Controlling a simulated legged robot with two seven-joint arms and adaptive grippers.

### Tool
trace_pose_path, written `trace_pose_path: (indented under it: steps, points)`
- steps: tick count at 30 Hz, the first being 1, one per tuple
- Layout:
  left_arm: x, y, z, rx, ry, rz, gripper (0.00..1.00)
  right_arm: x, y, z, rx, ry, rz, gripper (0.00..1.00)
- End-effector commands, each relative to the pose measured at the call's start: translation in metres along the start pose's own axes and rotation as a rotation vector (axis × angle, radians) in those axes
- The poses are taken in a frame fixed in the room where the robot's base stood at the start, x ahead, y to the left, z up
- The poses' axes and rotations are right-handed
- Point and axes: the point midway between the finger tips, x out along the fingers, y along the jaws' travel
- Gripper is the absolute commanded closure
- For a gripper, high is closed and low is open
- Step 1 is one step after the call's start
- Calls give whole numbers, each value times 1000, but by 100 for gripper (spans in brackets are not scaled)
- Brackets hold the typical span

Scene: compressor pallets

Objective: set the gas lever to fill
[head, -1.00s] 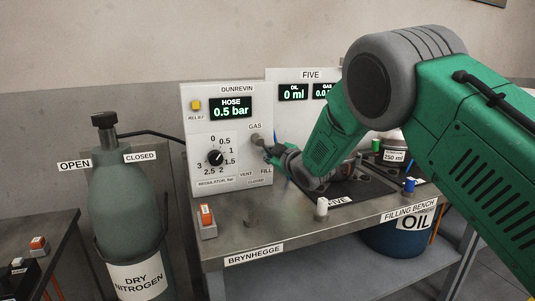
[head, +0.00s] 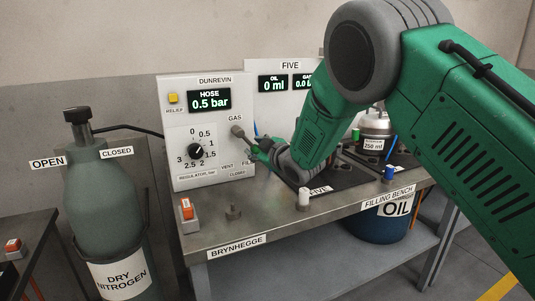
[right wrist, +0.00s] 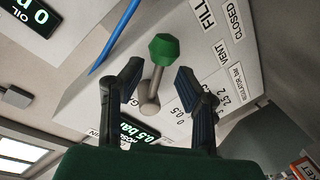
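The gas lever (head: 237,131) is on the front of the white Dunrevin panel (head: 175,140), under the GAS label. In the right wrist view the gas lever (right wrist: 152,88) shows a grey stem and a green faceted knob (right wrist: 163,48). VENT, CLOSED and FILL labels are beside it; I cannot tell exactly which one it points at. My right gripper (right wrist: 159,72) is open, with its two dark fingers apart on either side of the lever. In the head view my right gripper (head: 257,149) is small and partly hidden at the lever. My left gripper is not in view.
A regulator dial (head: 195,152) and a yellow relief button (head: 173,98) are on the same panel. The hose display (head: 209,100) reads 0.5 bar. A nitrogen cylinder (head: 100,205) stands at left. A red switch (head: 186,208) and a white-capped post (head: 304,198) are on the bench.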

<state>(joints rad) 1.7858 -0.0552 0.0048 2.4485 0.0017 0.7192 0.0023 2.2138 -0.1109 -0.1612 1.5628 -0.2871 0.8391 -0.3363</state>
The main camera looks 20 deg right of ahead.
Motion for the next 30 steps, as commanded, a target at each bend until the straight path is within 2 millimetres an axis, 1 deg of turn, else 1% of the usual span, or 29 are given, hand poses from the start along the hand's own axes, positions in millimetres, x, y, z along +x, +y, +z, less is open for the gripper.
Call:
trace_pose_path:
  steps: [1, 6, 9, 13, 18, 30]
  points:
    - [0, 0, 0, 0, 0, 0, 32, -11, 0, 0, 0, -3, 0, 70]
    - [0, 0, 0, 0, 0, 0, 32, -46, 0, 1, -1, -5, -1, 70]
    - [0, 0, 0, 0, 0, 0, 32, -64, -1, 2, 0, -6, -2, 70]
    - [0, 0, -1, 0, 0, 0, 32, -81, -1, 4, 0, -7, -2, 70]
    - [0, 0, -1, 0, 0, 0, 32, -90, -2, 4, -1, -7, -3, 70]
    - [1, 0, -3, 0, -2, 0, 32, -91, -2, 4, -1, -6, -3, 70]
